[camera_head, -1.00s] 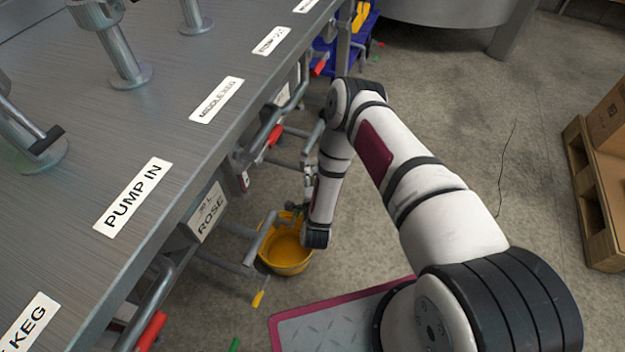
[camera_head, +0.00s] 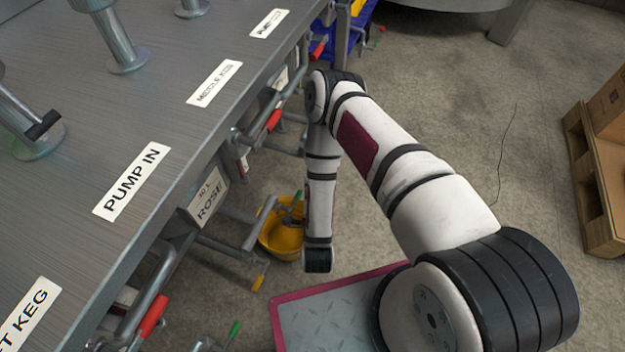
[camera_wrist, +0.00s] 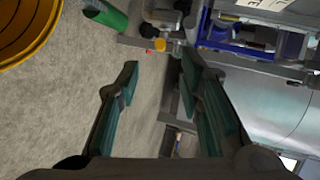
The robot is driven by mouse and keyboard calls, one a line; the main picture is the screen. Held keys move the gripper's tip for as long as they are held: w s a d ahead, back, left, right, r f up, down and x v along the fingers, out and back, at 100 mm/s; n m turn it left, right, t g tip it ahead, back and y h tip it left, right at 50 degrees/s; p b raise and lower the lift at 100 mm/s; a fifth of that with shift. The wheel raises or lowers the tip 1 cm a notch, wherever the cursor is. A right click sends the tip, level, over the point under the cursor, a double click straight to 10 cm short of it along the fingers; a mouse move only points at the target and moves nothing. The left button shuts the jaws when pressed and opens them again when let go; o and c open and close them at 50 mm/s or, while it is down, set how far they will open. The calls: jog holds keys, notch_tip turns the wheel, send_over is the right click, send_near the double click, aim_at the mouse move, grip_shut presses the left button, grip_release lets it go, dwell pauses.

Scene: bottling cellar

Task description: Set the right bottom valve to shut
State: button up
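My gripper (camera_wrist: 160,62) is open and empty in the wrist view, its two teal-padded fingers well apart over the floor. A green handle (camera_wrist: 105,13) shows at the top of the wrist view, beyond the left finger and not between the fingers. Low valves with a yellow-tipped lever (camera_head: 258,283) and a green-tipped lever (camera_head: 235,330) sit under the counter. I cannot tell which is the right bottom valve or how it is set.
The steel counter (camera_head: 150,110) runs along the left, with red-handled levers (camera_head: 153,315) and pipes below its edge. A yellow bucket (camera_head: 279,240) stands on the floor; it shows in the wrist view (camera_wrist: 22,35). A pallet (camera_head: 590,190) stands right.

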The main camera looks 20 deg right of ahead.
jog(key=shift+s+r, duration=0.15)
jog(key=shift+s, duration=0.15)
jog(key=shift+c, duration=0.3)
